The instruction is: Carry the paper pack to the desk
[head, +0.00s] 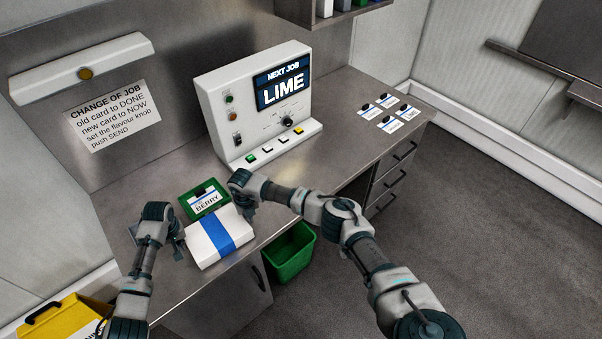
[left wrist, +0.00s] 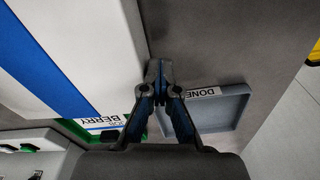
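The paper pack (head: 205,248), white with a blue band, is over the front edge area of the desk (head: 345,140), partly in front of the green card tray (head: 183,204). I cannot tell whether it rests on the desk or is held just above it. My left gripper (head: 178,243) is at the pack's left side. In the left wrist view its fingers (left wrist: 160,75) are together with nothing visible between them, beside the white pack (left wrist: 95,35). My right gripper (head: 245,200) is at the pack's far right corner; its fingers are mostly hidden.
A BERRY card (head: 205,202) lies in the green tray. A grey DONE tray (left wrist: 232,110) is under my left gripper. The control panel (head: 240,112) reads LIME. Several cards (head: 389,125) lie at the right. A green bin (head: 291,255) and yellow container (head: 60,318) stand below.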

